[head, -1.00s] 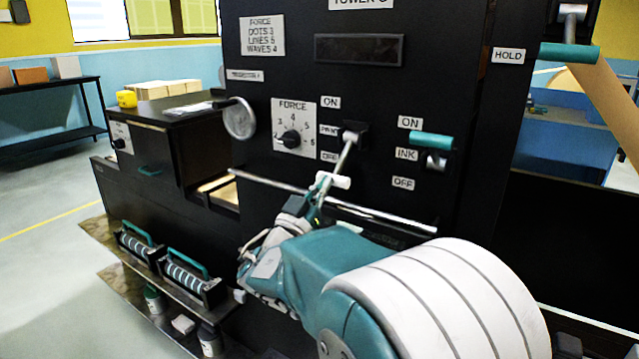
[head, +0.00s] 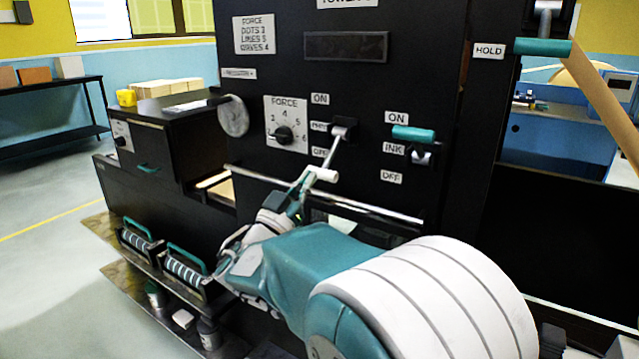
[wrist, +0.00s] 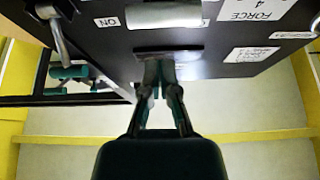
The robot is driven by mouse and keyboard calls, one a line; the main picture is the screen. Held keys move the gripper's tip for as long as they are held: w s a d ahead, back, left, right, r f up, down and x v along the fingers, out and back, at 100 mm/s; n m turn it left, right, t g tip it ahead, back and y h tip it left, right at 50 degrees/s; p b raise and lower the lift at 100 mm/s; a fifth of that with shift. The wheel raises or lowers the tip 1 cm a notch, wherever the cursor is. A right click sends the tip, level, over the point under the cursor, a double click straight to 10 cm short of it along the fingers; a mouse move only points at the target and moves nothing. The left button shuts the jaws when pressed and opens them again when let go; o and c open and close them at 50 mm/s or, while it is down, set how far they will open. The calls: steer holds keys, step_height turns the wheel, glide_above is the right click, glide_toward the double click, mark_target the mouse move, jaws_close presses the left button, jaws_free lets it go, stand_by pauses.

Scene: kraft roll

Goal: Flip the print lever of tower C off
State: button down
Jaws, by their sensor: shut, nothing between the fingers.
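The print lever (head: 338,153) is on the black front of tower C (head: 440,60). Its shaft slants down and out from its pivot, and its white handle (head: 322,174) hangs below the level of the OFF label (head: 319,152). My gripper (head: 304,181) is at the lower left of the handle, close to it; contact cannot be told. In the wrist view my gripper (wrist: 160,68) has its fingers together and empty, with a pale cylindrical handle (wrist: 165,15) just beyond the tips.
The ink lever (head: 413,133), with a teal handle at its ON label, is to the right. The force dial (head: 284,135) is to the left. A metal rail (head: 385,210) crosses below the levers. A hold lever (head: 543,46) is at the upper right.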

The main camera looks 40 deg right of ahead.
step_height(320, 180, down, 9)
steer(key=a, duration=0.2)
steer(key=shift+a, duration=0.35)
steer(key=shift+a+r, duration=0.15)
steer(key=shift+a, duration=0.15)
